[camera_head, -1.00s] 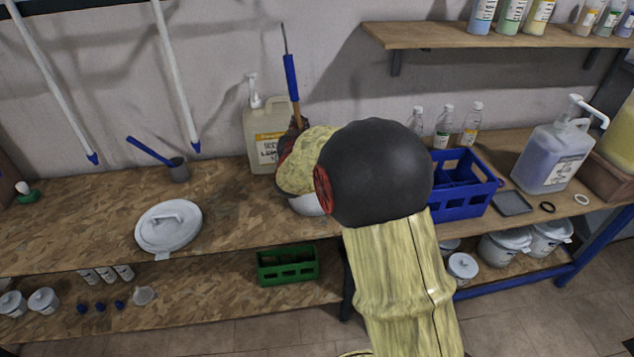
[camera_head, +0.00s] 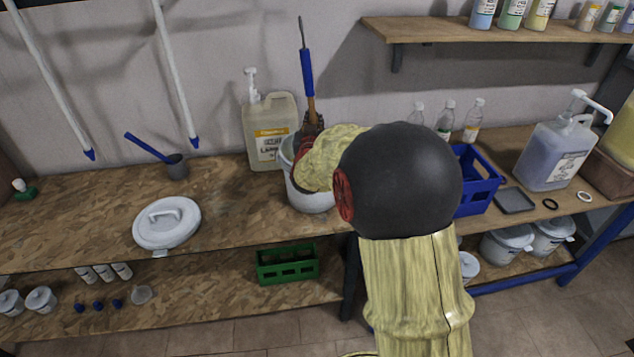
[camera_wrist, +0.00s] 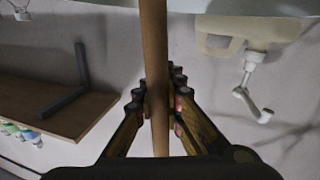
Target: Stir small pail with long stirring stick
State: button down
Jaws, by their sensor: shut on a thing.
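The small pail (camera_head: 311,199) is a white bucket on the workbench, partly hidden behind my arm; what is inside it cannot be seen. The long stirring stick (camera_head: 307,72) has a blue grip and a thin metal tip at its upper end, and stands nearly upright over the pail. My gripper (camera_head: 308,140) is shut on the stick's wooden shaft just above the pail. The wrist view shows the brown shaft (camera_wrist: 154,60) between the two fingers of my gripper (camera_wrist: 158,105). The stick's lower end is hidden.
A white lid (camera_head: 167,223) and a dark cup with a blue handle (camera_head: 176,167) are on the bench to the left. A pump jug (camera_head: 269,131) stands close behind the pail. A blue crate (camera_head: 475,183) is to the right. Bare bench lies between lid and pail.

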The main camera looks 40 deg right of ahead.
jog(key=shift+w+a+p, duration=0.3)
jog(key=shift+w+a, duration=0.45)
jog(key=shift+w, duration=0.1)
notch_tip(320, 180, up, 18)
jog(key=p, duration=1.2)
dwell(0.5)
notch_tip(320, 180, up, 4)
jog(key=p, duration=0.2)
jog(key=shift+p, duration=0.4)
